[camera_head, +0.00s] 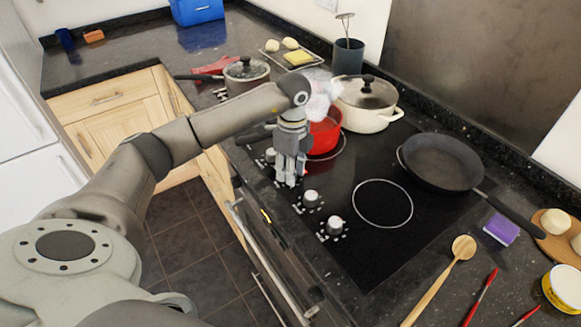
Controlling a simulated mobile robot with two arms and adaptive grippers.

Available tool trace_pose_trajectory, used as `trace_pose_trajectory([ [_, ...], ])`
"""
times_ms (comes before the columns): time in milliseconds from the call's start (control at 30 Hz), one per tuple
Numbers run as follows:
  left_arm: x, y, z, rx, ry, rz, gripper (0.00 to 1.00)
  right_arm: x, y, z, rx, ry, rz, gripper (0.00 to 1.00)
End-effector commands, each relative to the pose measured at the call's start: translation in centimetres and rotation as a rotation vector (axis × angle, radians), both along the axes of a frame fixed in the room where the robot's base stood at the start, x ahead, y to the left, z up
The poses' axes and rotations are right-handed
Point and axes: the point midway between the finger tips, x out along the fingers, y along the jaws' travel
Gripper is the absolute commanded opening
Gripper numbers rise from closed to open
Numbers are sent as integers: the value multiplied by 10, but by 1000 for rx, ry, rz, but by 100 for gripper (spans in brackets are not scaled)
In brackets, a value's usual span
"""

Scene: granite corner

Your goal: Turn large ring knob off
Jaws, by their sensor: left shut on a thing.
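A black glass hob (340,238) is set in the dark worktop, with a row of white-topped knobs along its front edge. My left gripper (290,177) points down at this row and is shut on a hob knob, which its fingers mostly hide. Two knobs nearer me, the middle one (311,198) and the end one (335,224), are uncovered. Another knob (270,155) shows just left of the gripper. I cannot read the markings or the held knob's angle. My right gripper is not in view.
A red pot (325,135) stands just behind the gripper, with a cream lidded pot (368,100) beyond it. A black frying pan (441,163) sits at the right. A wooden spoon (440,277) lies on the worktop. An oven handle (268,258) runs below the front edge.

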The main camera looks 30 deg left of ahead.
Motion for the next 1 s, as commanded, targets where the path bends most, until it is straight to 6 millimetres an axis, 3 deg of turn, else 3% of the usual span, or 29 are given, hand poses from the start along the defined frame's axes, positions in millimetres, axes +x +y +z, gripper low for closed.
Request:
trace_pose_trajectory([
  [367,0,0,0,-1,-1,146,6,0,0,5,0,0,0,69],
  [867,1,-1,0,-2,-1,164,6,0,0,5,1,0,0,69],
  [900,1,-1,0,-2,-1,164,31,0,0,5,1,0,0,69],
  [1000,1,-1,0,-2,-1,164,44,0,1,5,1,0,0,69],
])
